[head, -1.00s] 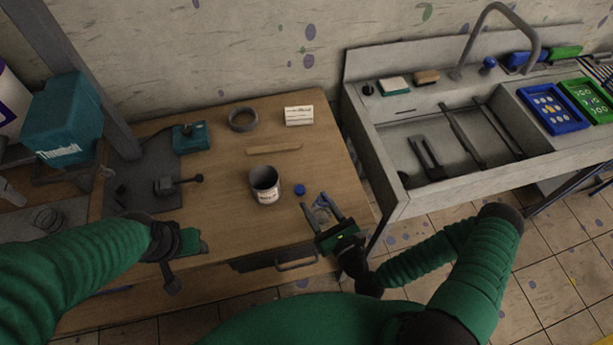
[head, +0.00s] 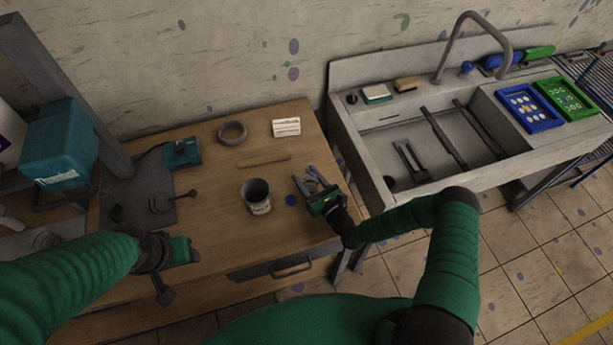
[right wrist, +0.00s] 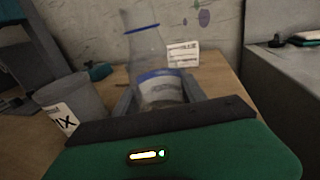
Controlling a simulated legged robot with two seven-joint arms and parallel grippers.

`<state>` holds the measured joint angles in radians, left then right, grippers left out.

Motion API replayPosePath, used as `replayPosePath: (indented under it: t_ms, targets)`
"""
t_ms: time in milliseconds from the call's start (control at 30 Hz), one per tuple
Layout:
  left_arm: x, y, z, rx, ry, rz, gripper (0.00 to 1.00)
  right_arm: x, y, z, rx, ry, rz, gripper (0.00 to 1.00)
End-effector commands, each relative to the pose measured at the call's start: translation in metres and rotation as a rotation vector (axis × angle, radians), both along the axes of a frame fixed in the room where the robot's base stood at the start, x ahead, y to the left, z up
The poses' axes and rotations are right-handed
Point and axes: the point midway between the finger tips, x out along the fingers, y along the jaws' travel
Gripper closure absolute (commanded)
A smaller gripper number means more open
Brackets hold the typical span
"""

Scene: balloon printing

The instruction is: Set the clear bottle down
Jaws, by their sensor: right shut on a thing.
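The clear bottle stands between the fingers of my right gripper (head: 316,182), which is shut on it. In the right wrist view the bottle (right wrist: 149,55) has a blue ring on its neck and a pale label with a blue edge, and it looks nearly upright. I cannot tell whether its base touches the wooden table (head: 225,235). A blue cap (head: 291,200) lies on the table just left of the right gripper. My left gripper (head: 170,272) is at the table's front left; its jaw opening is not clear.
A grey labelled cup (head: 258,203) stands left of the cap. Behind are a wooden stick (head: 264,160), a dark ring (head: 232,132) and a white card (head: 286,127). A teal device (head: 181,154) is at the back left. The sink (head: 440,180) adjoins the right side.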

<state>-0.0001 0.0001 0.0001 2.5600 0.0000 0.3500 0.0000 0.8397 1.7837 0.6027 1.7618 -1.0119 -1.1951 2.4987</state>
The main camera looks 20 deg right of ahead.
Motion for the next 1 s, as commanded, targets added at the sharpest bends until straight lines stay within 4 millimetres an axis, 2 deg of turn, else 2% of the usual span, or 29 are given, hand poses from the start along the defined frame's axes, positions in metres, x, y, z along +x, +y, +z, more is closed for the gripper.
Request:
replayPosePath:
  t_ms: [100,433,467,600,933,1000]
  targets:
    - [0.0000,0.0000,0.0035,0.000,0.000,0.000,0.49,0.0001,0.0004,-0.0072,0.000,-0.001,0.000,1.00]
    - [0.0000,0.0000,-0.0021,0.000,0.000,0.000,0.49,-0.0002,0.0001,-0.0118,0.000,-0.001,0.000,1.00]
    - [0.0000,0.0000,-0.0003,0.000,0.000,0.000,0.49,-0.0003,0.0000,-0.0104,0.000,-0.001,0.000,0.48]
    - [0.0000,0.0000,0.0000,0.000,0.000,0.000,0.49,-0.0003,0.0001,-0.0101,0.000,0.000,0.000,0.30]
    - [0.0000,0.0000,0.0043,0.000,0.000,0.000,0.49,-0.0003,0.0003,-0.0065,0.000,0.000,0.000,0.30]
    - [0.0002,0.0000,-0.0003,0.000,0.000,0.000,0.49,-0.0072,-0.0022,-0.0102,0.000,0.001,0.001,0.30]
